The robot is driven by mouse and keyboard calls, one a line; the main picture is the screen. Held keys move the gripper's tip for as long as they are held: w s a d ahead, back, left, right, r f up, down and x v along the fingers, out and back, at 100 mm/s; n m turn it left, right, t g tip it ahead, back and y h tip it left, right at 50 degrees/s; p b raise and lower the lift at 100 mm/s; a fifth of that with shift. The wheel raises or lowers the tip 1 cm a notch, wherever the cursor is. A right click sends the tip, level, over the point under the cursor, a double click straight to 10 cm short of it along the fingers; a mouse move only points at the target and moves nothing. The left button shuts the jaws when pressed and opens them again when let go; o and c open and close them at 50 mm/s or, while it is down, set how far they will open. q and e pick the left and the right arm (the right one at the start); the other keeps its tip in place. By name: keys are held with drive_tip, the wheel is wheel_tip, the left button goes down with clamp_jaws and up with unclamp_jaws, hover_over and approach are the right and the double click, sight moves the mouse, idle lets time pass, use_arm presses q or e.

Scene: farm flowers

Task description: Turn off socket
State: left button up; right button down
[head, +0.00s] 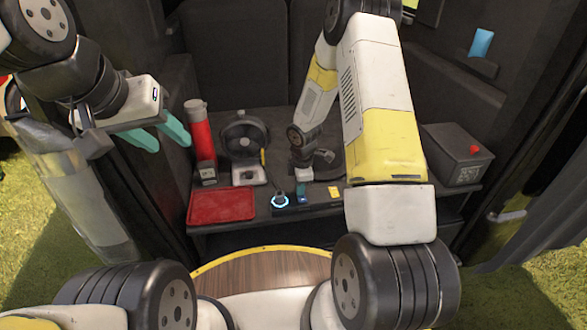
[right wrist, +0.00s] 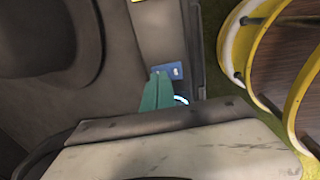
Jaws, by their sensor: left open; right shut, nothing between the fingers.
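A small blue plate with a white mark, seemingly the socket or its switch (head: 303,199), lies on the front edge of the dark shelf. It also shows in the right wrist view (right wrist: 177,71). A round device with a glowing blue ring (head: 280,201) is just left of it; part of the ring shows in the right wrist view (right wrist: 182,100). My right gripper (head: 300,190) is shut and empty, its teal fingertips (right wrist: 157,76) at the blue plate's edge. I cannot tell whether they touch it. My left gripper (head: 172,146) is open and empty, at the left.
On the dark shelf (head: 325,205) are a red tray (head: 221,204), a red bottle (head: 199,130), a black fan-like device (head: 244,137) and a yellow piece (head: 334,192). A dark box with a red button (head: 458,155) stands right. A wooden round top (head: 264,270) is in front.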

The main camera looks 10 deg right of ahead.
drive_tip(key=shift+f, duration=0.2)
drive_tip(key=shift+s, duration=0.15)
drive_tip(key=shift+s+r, duration=0.15)
drive_tip(key=shift+s, duration=0.5)
drive_tip(key=shift+w+r, duration=0.1)
